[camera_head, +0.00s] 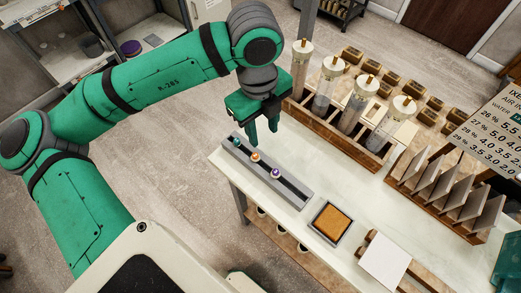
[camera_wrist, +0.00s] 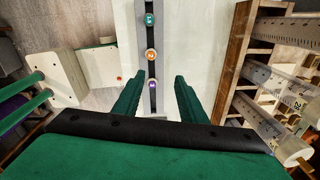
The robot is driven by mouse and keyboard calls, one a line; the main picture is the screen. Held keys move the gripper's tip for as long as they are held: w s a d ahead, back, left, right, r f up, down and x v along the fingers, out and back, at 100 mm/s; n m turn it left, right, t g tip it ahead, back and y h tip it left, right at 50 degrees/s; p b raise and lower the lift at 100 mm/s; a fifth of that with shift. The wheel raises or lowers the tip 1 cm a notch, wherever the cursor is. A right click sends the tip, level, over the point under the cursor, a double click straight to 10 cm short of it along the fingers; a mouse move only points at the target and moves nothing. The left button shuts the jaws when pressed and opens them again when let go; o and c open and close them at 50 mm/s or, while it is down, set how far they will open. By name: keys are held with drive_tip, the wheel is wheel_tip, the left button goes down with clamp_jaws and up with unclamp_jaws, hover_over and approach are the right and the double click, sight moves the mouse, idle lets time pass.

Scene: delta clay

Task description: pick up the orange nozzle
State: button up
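The orange nozzle (camera_head: 255,156) sits in the middle of a grey slotted rail on the white table, between a teal nozzle (camera_head: 236,141) and a purple nozzle (camera_head: 276,172). In the wrist view the orange nozzle (camera_wrist: 151,55) lies beyond my fingertips, with the purple nozzle (camera_wrist: 152,85) nearer and the teal one (camera_wrist: 149,18) farther. My gripper (camera_head: 263,134) is above the table near the rail's teal end, fingers pointing down. In the wrist view my gripper (camera_wrist: 161,77) has its two fingers apart, with nothing held between them.
A wooden rack of clear cylinders (camera_head: 344,135) stands along the table's far edge, close to my gripper. A tray with an orange-brown pad (camera_head: 331,221), a white tile (camera_head: 384,261) and a rack of upright plates (camera_head: 440,195) lie to the right. Bare tabletop surrounds the rail.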

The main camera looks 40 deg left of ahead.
sight(255, 155)
drive_tip(key=shift+g, duration=0.4)
drive_tip(key=f, duration=0.3)
drive_tip(key=a+f, duration=0.1)
drive_tip(key=f, duration=0.3)
drive_tip(key=s+f, duration=0.1)
drive_tip(key=f, duration=0.2)
drive_tip(key=shift+s+a+f, duration=0.1)
drive_tip(key=shift+a+f, duration=0.15)
drive_tip(key=shift+f, duration=0.05)
clamp_jaws()
